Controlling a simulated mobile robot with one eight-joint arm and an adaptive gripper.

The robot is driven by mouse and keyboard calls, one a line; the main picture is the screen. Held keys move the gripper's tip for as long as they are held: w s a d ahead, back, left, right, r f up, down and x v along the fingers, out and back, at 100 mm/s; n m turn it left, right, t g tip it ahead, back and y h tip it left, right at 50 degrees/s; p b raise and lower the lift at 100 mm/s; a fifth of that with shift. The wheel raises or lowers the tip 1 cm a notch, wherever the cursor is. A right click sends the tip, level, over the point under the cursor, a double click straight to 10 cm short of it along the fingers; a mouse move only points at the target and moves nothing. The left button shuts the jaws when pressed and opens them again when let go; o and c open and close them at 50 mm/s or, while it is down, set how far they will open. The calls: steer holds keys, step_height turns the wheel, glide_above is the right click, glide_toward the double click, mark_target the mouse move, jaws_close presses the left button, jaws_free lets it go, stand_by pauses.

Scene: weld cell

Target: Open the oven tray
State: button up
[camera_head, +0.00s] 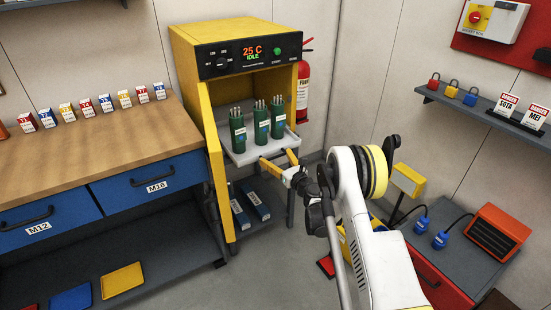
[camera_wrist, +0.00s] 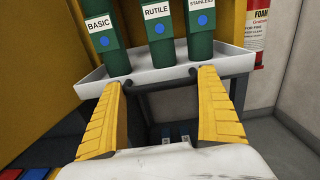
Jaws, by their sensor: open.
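The yellow oven (camera_head: 190,60) stands against the back wall with its yellow door (camera_head: 217,175) swung open at the left. The pale grey oven tray (camera_head: 243,156) sits at the oven's mouth and holds three green canisters of rods (camera_head: 262,124). The tray also shows in the wrist view (camera_wrist: 228,62), below canisters labelled BASIC, RUTILE and STAINLESS. My gripper (camera_head: 278,160) is open at the tray's front edge. In the wrist view, its yellow fingers (camera_wrist: 160,78) are spread either side of a dark handle (camera_wrist: 160,80) along the tray's front. Contact cannot be told.
Boxes in the lower shelf space (camera_head: 255,203) lie below the tray. A wooden-topped bench (camera_head: 90,135) with blue drawers stands left. A red extinguisher (camera_head: 303,85) hangs right of the oven. A grey cart top (camera_head: 440,250) stands at right. Floor before the oven is clear.

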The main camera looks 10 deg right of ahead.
steer(key=o, duration=1.2)
steer(key=shift+d+r, duration=0.1)
steer(key=shift+d, duration=0.15)
steer(key=shift+s, duration=0.15)
steer(key=v, duration=0.7)
steer(key=shift+s+d, duration=0.15)
steer(key=shift+r, duration=0.15)
